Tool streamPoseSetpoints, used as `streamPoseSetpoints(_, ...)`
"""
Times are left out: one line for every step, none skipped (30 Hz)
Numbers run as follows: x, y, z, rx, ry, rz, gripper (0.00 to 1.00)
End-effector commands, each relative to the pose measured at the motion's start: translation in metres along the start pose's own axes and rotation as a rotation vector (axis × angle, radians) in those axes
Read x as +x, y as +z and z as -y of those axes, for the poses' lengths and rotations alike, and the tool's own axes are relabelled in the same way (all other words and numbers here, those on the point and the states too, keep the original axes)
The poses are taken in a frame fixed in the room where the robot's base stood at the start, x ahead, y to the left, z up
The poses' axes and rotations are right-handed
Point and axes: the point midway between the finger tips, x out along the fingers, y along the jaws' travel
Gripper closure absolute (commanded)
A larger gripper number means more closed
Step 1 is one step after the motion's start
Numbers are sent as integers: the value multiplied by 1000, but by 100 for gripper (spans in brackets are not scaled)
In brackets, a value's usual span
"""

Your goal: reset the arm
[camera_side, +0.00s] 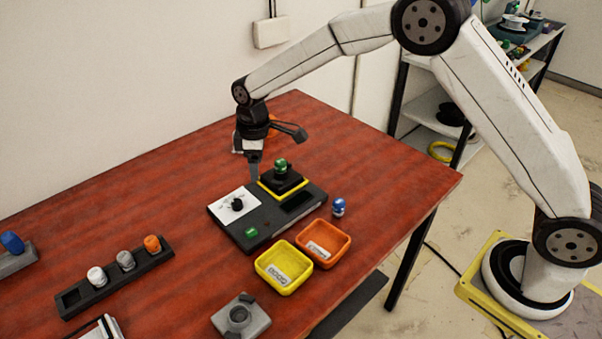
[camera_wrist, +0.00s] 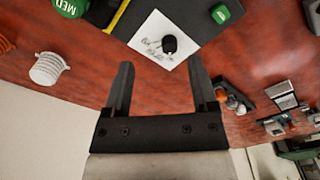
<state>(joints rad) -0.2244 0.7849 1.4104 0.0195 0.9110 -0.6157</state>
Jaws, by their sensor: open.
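My gripper (camera_side: 254,168) hangs above the back-left part of a dark board (camera_side: 286,214) on the red table. In the wrist view its two fingers (camera_wrist: 160,72) are apart with nothing between them. A white card (camera_side: 228,212) with handwriting and a small black piece lies on the board just in front of the gripper; the card (camera_wrist: 150,30) also shows past the fingertips. To its right, a green-topped piece (camera_side: 281,164) stands on a black block with a yellow border. The green top (camera_wrist: 70,7) reads "MED" in the wrist view.
A yellow bin (camera_side: 284,287) and orange bin (camera_side: 345,236) stand in front of the board, near a blue piece (camera_side: 338,207). A rack (camera_side: 72,306) holds white, grey and orange pieces. A white ridged cylinder (camera_wrist: 48,69) stands near the gripper. The table's back left is clear.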

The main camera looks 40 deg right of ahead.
Motion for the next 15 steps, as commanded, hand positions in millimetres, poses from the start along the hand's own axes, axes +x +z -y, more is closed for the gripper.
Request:
streamPoseSetpoints(-6, 11, 0, 36, 6, -7, 25)
streamPoseSetpoints(-8, 17, 0, 58, 10, -10, 25)
streamPoseSetpoints(-11, 25, 1, 86, 14, -16, 25)
streamPoseSetpoints(-13, 32, 2, 107, 18, -20, 25)
streamPoseSetpoints(-15, 38, 3, 130, 21, -24, 25)
streamPoseSetpoints(-18, 46, 4, 158, 26, -30, 25)
streamPoseSetpoints(-20, 53, 5, 181, 29, -33, 25)
streamPoseSetpoints(-22, 59, 6, 201, 33, -39, 25)
streamPoseSetpoints(-24, 68, 8, 230, 36, -44, 25)
streamPoseSetpoints(-25, 75, 10, 252, 40, -48, 25)
streamPoseSetpoints(-27, 81, 12, 273, 43, -52, 25)
streamPoseSetpoints(-29, 90, 14, 302, 47, -59, 25)
streamPoseSetpoints(-30, 97, 16, 323, 50, -62, 25)
streamPoseSetpoints(-32, 104, 18, 345, 53, -67, 25)
streamPoseSetpoints(-33, 113, 22, 373, 56, -73, 25)
